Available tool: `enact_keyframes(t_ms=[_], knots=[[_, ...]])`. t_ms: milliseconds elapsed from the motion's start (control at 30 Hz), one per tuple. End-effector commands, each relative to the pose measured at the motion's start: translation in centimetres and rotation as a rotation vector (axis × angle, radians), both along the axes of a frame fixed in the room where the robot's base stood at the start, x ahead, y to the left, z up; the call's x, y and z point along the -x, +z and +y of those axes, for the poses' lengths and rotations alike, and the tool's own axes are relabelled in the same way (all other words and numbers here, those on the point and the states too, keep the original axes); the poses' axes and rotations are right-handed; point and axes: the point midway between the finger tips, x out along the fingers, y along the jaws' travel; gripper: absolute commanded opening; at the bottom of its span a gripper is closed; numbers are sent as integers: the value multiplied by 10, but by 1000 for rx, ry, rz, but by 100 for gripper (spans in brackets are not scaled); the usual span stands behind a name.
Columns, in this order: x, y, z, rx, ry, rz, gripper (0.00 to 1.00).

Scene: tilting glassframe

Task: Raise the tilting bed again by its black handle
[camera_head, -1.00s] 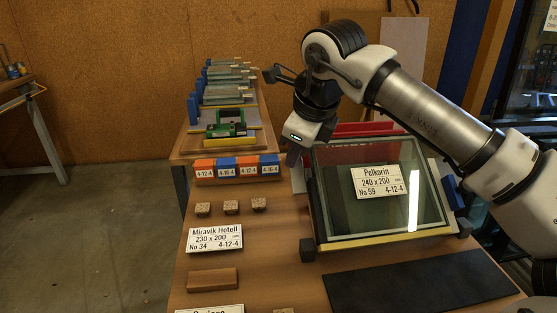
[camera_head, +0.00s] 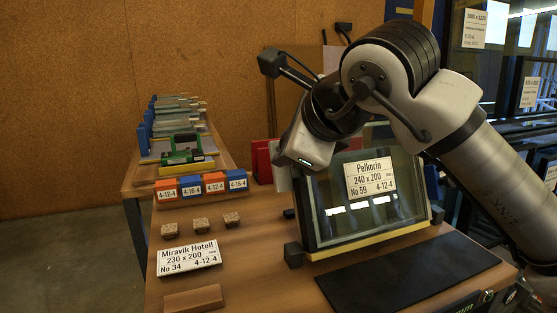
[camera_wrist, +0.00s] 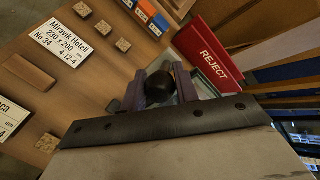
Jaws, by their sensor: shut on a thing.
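The tilting bed (camera_head: 365,240) stands tilted up steeply on the bench in the head view, with its yellow lower edge toward the front. A glass unit in a dark frame (camera_head: 325,212) leans on it, with a white label (camera_head: 371,178) reading Pelkorin, 240 x 200, No 59, 4-12-4. My gripper (camera_wrist: 168,90) is shut on the black handle (camera_wrist: 162,88), whose rounded knob shows between the fingers in the wrist view. In the head view my wrist is at the bed's upper left corner and hides the fingertips and handle.
A red REJECT sign (camera_wrist: 210,52) stands close beside my gripper. A black mat (camera_head: 385,272) lies in front of the bed. Cork blocks, a Miravik Hotell label (camera_head: 188,257) and orange and blue boxes (camera_head: 190,187) lie left on the bench (camera_head: 255,270).

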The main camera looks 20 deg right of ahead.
Motion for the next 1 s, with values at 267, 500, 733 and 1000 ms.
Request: enact_keyframes(t_ms=[267,500,733,1000], knots=[[25,-3,0,-1,2,-135,0],[41,-2,0,0,0,-225,0],[50,-2,0,-1,1,-278,0],[54,0,0,-1,1,-302,0]])
